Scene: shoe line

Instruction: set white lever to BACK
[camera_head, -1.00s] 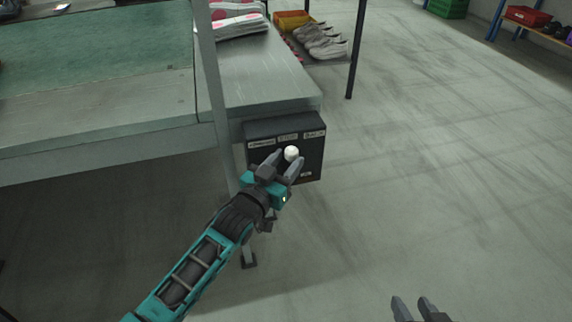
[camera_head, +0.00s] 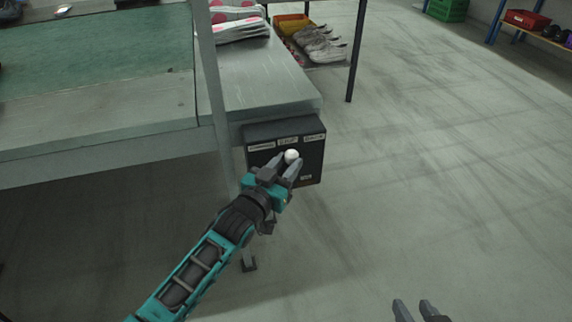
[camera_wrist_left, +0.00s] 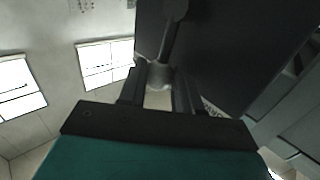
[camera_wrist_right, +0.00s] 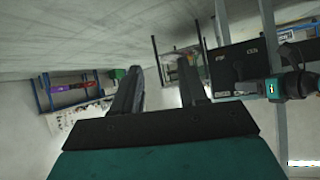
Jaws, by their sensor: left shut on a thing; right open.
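The white lever's round knob (camera_head: 292,156) sits in front of the dark control box (camera_head: 313,160) under the table's end. My left gripper (camera_head: 290,163) is shut on the knob. In the left wrist view the knob (camera_wrist_left: 158,76) is between the left fingers (camera_wrist_left: 160,92), with a dark shaft (camera_wrist_left: 172,35) running from it to the box. My right gripper (camera_head: 415,308) is open and empty, low over the floor. The right wrist view shows its fingers (camera_wrist_right: 160,85) apart, with the box (camera_wrist_right: 232,65) beyond.
The metal table (camera_head: 270,85) stands above the box, with a green belt (camera_head: 110,50) at left and a table post (camera_head: 217,100) beside my left arm. Shoes (camera_head: 320,43) lie on a rack behind. The floor (camera_head: 430,170) at right is clear.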

